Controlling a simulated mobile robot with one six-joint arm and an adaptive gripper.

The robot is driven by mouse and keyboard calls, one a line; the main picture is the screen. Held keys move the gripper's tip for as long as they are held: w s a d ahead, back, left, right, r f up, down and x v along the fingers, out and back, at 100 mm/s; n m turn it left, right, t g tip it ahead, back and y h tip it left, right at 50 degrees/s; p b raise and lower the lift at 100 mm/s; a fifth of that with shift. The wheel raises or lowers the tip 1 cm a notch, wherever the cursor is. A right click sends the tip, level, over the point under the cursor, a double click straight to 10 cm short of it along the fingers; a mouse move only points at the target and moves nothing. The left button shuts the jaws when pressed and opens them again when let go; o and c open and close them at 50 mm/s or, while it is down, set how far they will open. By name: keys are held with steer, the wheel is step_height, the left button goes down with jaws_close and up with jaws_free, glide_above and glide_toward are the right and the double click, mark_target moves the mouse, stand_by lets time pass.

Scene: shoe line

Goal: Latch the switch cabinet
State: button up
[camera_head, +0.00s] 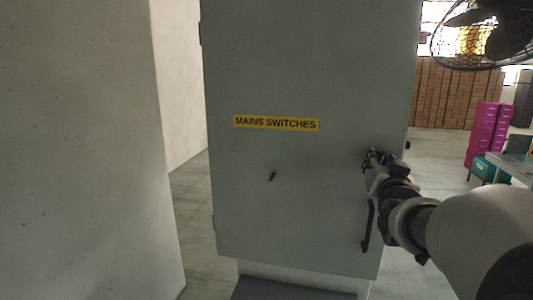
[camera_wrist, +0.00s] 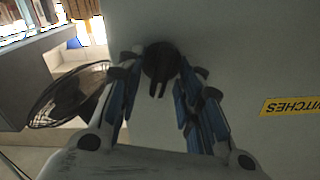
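The switch cabinet (camera_head: 310,70) is a tall grey box with a yellow "MAINS SWITCHES" label (camera_head: 276,123) on its front. Its door looks closed, but I cannot tell whether it is fully flush. A black upright handle (camera_head: 367,227) is near the door's right edge. My gripper (camera_head: 374,158) is at the door's right side, above that handle. In the wrist view, my gripper (camera_wrist: 158,92) has its blue-padded fingers apart, on either side of a round black latch knob (camera_wrist: 160,62) with a forked front. I cannot tell whether they touch it. In the head view my gripper hides the knob.
A small dark part (camera_head: 272,176) sits on the door below the label. A pale wall (camera_head: 80,150) stands at left. A caged fan (camera_head: 485,35), magenta boxes (camera_head: 488,130) and a table (camera_head: 515,165) are at right. Some floor is clear between the cabinet and boxes.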

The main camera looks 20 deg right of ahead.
steer(key=shift+s, duration=0.1)
steer(key=shift+c, duration=0.2)
steer(key=shift+c, duration=0.7)
jaws_close()
steer(key=n+b, duration=0.3)
steer(key=b, duration=0.3)
steer(key=shift+a, duration=0.1)
steer(key=shift+r, duration=0.1)
